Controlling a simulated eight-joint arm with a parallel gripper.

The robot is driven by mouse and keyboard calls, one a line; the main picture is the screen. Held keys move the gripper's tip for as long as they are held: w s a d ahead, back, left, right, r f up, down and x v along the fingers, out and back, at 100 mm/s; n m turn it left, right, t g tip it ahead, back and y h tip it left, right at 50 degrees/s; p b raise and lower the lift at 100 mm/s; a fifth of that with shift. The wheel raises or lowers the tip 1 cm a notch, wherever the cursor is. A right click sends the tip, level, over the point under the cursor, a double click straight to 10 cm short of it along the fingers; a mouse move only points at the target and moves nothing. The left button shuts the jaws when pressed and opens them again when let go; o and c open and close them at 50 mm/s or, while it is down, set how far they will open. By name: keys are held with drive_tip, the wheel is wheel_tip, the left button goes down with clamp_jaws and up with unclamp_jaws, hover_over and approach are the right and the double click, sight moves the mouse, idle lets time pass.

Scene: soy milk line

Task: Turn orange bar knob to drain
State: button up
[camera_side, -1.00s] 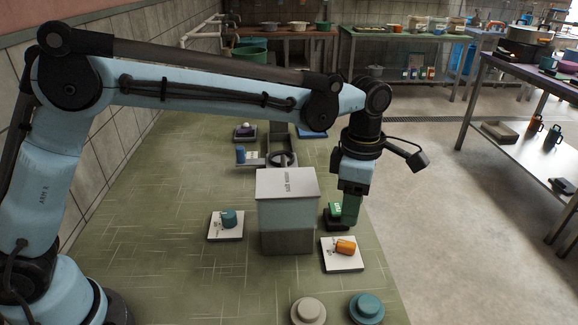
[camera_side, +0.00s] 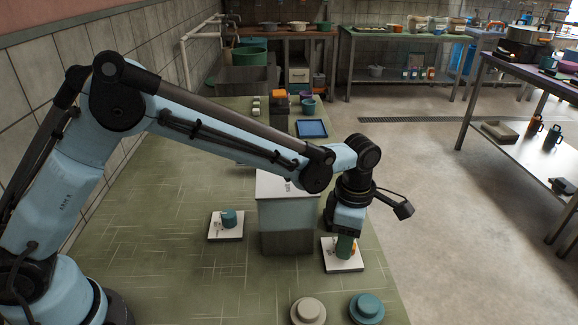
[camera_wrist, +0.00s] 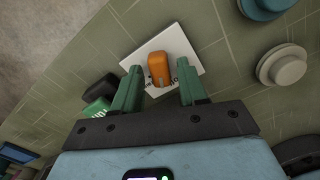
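The orange bar knob (camera_wrist: 160,70) sits on a white square plate (camera_wrist: 148,50) in the wrist view. In the side view the plate (camera_side: 343,264) is at the front right of the mat, and only a sliver of the orange knob (camera_side: 354,247) shows beside my gripper. My gripper (camera_wrist: 157,80) is open, with one green finger on each side of the knob's near end and gaps between. In the side view the gripper (camera_side: 345,254) points down over the plate. Whether the fingers are at knob height is hard to tell.
A box (camera_side: 286,220) stands left of the plate. A teal knob on a white plate (camera_side: 226,234) is beyond it. Beige (camera_side: 308,311) and teal (camera_side: 366,308) round knobs are in front. A green-topped black switch (camera_wrist: 98,105) lies near the left finger.

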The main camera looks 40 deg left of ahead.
clamp_jaws()
drive_tip(key=shift+m, duration=0.4)
drive_tip(key=m, duration=0.3)
drive_tip(key=shift+m, duration=2.6)
drive_tip(key=shift+o, duration=1)
unclamp_jaws()
